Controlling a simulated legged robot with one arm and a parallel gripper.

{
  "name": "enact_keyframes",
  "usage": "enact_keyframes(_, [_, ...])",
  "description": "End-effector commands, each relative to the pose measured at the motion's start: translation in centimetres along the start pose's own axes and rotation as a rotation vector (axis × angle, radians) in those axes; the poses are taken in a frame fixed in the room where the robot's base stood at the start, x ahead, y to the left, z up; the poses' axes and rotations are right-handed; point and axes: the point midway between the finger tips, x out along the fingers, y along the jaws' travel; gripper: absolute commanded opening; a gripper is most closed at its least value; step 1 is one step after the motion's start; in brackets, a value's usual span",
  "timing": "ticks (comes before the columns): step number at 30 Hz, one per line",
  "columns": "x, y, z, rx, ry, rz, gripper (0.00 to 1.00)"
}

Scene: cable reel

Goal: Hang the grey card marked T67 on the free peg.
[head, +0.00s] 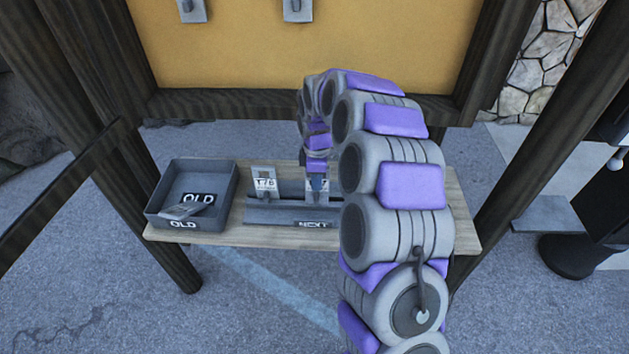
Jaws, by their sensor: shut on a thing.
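My gripper (317,167) is low over the rack marked NEXT (285,217), at the end of my curled grey and purple arm. It is shut on a small grey card (317,185) with a pale label. Only a "7" shows on that label; the rest of its marking is hidden. The card is upright at the rack, and I cannot tell whether it still touches it. Two grey peg plates (192,9) (297,9) show at the top of the yellow board (400,50). Their upper parts are cut off by the picture edge.
Another grey card (264,183), its label apparently reading T78 or T7B, stands in the rack's left part. A grey tray marked OLD (160,218) stands left on the wooden shelf (232,236), with a card lying in it. Dark posts (135,190) flank the shelf.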

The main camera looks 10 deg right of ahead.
Motion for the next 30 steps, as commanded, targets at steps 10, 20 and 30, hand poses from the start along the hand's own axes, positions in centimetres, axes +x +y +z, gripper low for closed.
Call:
enact_keyframes(10, [0.2, 1.5, -0.4, 0.000, 0.000, 0.000, 0.00])
enact_keyframes(20, [1.8, 2.9, -0.8, 0.000, 0.000, -0.002, 0.00])
enact_keyframes(30, [3.3, 2.9, -0.8, 0.000, 0.000, 0.001, 0.00])
